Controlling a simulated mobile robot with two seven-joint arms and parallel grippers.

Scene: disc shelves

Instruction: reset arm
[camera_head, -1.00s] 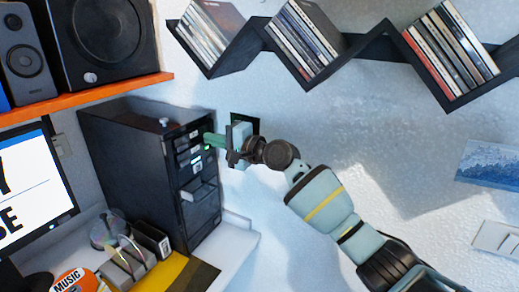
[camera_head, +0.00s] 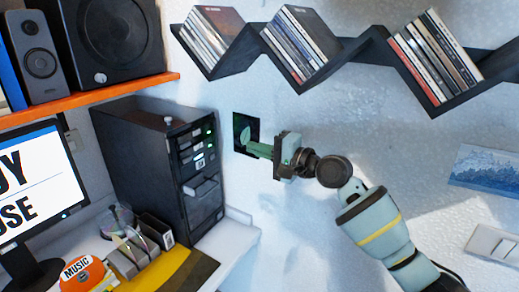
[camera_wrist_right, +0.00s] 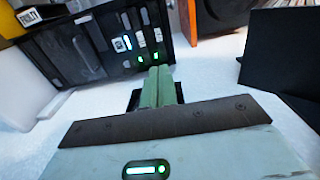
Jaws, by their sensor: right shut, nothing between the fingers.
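My right gripper (camera_head: 250,147) is in the middle of the head view, in front of the white wall, with its fingers pointing left. Its two green fingers are pressed together with nothing between them. They also show in the right wrist view (camera_wrist_right: 158,85), pointing toward the black tower. In the head view the fingertips overlap a small dark square (camera_head: 240,122) on the wall, and I cannot tell whether they touch it. My right arm reaches in from the lower right. My left gripper is not in view.
A black disc duplicator tower (camera_head: 165,165) with a part-open tray (camera_head: 201,188) stands on the white desk left of the gripper. Zigzag shelves (camera_head: 355,50) with discs hang above. An orange shelf (camera_head: 90,98) bears speakers. A monitor (camera_head: 40,190) is far left.

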